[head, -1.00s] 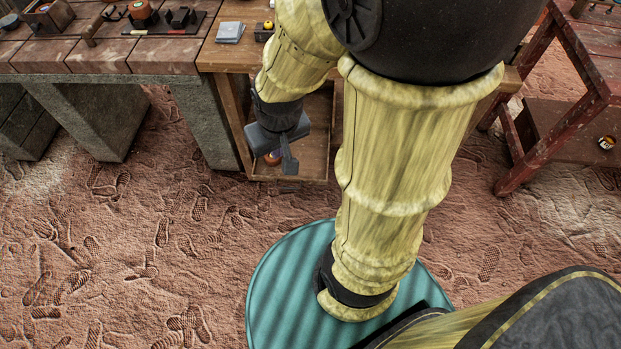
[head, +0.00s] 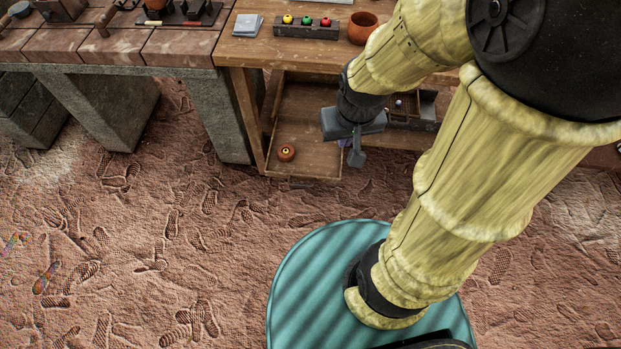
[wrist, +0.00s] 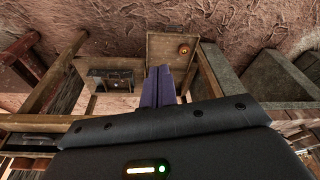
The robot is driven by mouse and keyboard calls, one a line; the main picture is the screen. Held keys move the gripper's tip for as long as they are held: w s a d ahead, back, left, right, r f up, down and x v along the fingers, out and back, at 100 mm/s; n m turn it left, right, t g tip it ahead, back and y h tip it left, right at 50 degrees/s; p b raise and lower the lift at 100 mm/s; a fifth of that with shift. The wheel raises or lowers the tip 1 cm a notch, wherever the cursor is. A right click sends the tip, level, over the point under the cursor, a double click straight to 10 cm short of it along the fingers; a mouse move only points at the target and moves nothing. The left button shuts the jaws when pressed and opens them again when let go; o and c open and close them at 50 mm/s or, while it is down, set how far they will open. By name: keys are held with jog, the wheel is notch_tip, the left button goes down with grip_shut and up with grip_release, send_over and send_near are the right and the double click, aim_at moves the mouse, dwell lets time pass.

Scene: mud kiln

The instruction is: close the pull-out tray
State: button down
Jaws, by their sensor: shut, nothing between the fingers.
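The pull-out tray (head: 308,135) is a shallow wooden tray under the wooden table, extending out past its front. A small orange-brown round pot (head: 286,152) sits in it near the front left. In the wrist view the tray (wrist: 160,47) lies beyond my fingertips, with the pot (wrist: 183,50) at its right side. My gripper (head: 355,158) points down by the tray's front right corner. Its purple fingers (wrist: 158,74) are together and empty in the wrist view. I cannot tell whether they touch the tray. My gripper partly hides the tray's right wall.
The wooden table (head: 262,52) holds a block with coloured balls (head: 306,28) and a clay bowl (head: 362,28). A dark compartment box (head: 425,112) stands under the table, right of the tray. A stone bench (head: 120,48) adjoins on the left. Open sandy floor (head: 200,240) lies in front.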

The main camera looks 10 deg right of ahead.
jog(key=w+a+f+m+h+b, duration=0.2)
jog(key=w+f+m+b, duration=0.3)
jog(key=f+b, duration=0.5)
jog(key=w+a+f+m+t+h+b, duration=0.1)
jog(key=w+a+f+m+b, duration=0.3)
jog(key=f+b, duration=0.7)
jog(key=w+a+f+m+h+b, duration=0.3)
jog(key=w+f+m+b, duration=0.5)
jog(key=f, duration=1.6)
jog(key=m+b, duration=0.3)
jog(key=shift+w+a+f, duration=0.15)
jog(key=shift+a+f, duration=0.2)
jog(key=b, duration=0.6)
send_near(312, 180)
jog(key=x, duration=0.4)
jog(key=shift+d+f, duration=0.1)
